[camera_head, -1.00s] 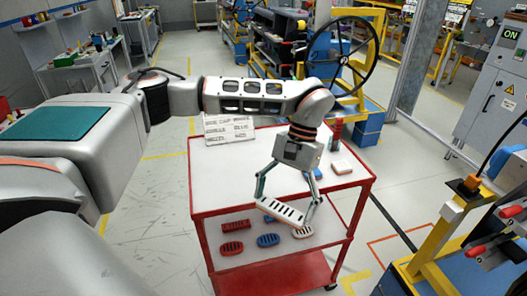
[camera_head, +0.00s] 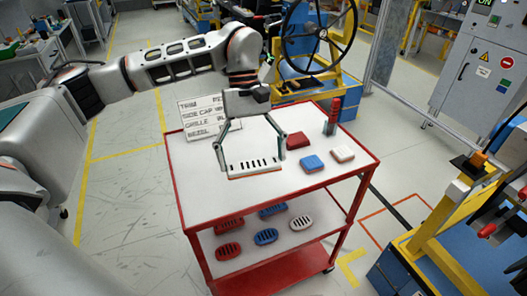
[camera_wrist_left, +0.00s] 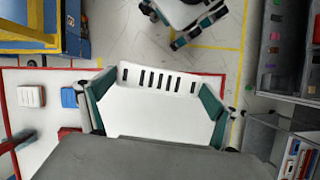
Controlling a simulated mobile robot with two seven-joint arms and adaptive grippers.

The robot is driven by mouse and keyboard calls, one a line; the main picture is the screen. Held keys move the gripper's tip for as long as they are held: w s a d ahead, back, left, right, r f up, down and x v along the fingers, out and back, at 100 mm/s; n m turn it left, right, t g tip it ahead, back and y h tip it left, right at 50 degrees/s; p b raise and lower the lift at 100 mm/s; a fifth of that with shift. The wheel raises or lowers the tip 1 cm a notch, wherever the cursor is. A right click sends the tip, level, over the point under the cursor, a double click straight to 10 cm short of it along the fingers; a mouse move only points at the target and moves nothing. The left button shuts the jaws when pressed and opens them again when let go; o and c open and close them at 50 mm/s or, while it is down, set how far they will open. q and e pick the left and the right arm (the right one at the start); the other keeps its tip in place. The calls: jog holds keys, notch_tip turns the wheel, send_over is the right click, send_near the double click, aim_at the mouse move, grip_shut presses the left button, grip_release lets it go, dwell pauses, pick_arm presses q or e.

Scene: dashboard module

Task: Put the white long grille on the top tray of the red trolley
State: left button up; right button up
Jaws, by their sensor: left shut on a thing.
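The white long grille (camera_head: 254,165) has a row of dark slots and an orange-tinted lower edge. My left gripper (camera_head: 253,167) is shut on it, with one finger at each end. The grille is over the white top tray (camera_head: 205,190) of the red trolley, near the middle of its front half. I cannot tell whether it touches the tray. In the left wrist view the grille (camera_wrist_left: 160,80) spans between the teal-padded fingers, over the white surface.
Several grilles lie on the lower shelf (camera_head: 285,245). The tray's front left is clear.

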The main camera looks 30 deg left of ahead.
pick_arm(q)
jog(key=r+n+t, duration=0.1)
jog(key=n, duration=0.1)
jog(key=a+r+n+t+h+b, duration=0.1)
jog(key=n, duration=0.2)
jog(key=w+a+n+b, duration=0.1)
jog(key=n, duration=0.2)
jog(key=shift+r+t+h, duration=0.3)
jog(key=shift+r+t, duration=0.1)
notch_tip(320, 180, up, 4)
jog(key=n+t+y+b, duration=0.2)
jog(key=n+t+b, duration=0.15)
jog(key=n, duration=0.85)
send_over(242, 186)
jog(key=s, duration=0.1)
jog(key=shift+t, duration=0.25)
jog(key=f, duration=0.5)
jog(key=f+b, duration=0.1)
jog(key=f, duration=0.4)
jog(key=a+f, duration=0.1)
jog(key=f, duration=0.4)
jog(key=shift+s, duration=0.15)
jog(key=shift+f+b, duration=0.3)
jog(key=shift+f, duration=1.8)
